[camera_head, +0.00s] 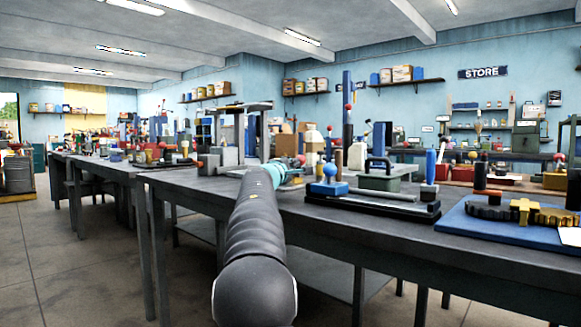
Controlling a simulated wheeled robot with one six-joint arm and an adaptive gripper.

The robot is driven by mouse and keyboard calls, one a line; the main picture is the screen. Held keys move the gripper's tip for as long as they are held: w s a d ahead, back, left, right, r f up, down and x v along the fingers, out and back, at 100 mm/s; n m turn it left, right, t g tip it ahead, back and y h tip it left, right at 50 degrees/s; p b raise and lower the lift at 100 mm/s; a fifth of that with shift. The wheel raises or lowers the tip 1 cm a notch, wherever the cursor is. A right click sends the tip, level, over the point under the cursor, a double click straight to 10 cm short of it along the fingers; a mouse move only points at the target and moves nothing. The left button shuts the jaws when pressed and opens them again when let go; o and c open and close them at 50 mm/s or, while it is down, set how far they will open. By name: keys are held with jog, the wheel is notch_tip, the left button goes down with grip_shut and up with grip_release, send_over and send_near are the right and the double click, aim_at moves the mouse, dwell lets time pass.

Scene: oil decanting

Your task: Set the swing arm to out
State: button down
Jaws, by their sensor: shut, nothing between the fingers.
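My gripper (300,169) is at the end of my dark, ribbed arm with its teal wrist, over the far part of the long grey bench. It is small in the picture, and its fingers look shut and empty. A grey frame (240,108) with a flat top bar stands behind and left of it. My arm hides part of the bench.
On the bench (330,221) right of my arm are a black board (372,207) with a blue-knobbed block (328,184), a green box (379,183) with a black handle, and a blue mat (475,228) with a gear-like part. Open floor (100,270) lies at left.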

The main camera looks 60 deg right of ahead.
jog(key=shift+a+f, duration=0.1)
jog(key=shift+f, duration=0.1)
jog(key=a, duration=0.1)
jog(key=w+a, duration=0.1)
jog(key=w+a+b, duration=0.1)
jog(key=shift+a+f, duration=0.2)
jog(key=shift+a, duration=0.15)
jog(key=s+a, duration=0.1)
jog(key=a, duration=0.2)
jog(key=s+a+f, duration=0.1)
jog(key=a, duration=0.2)
jog(key=s+a, duration=0.1)
jog(key=a, duration=0.2)
jog(key=shift+f, duration=0.15)
jog(key=shift+w, duration=0.1)
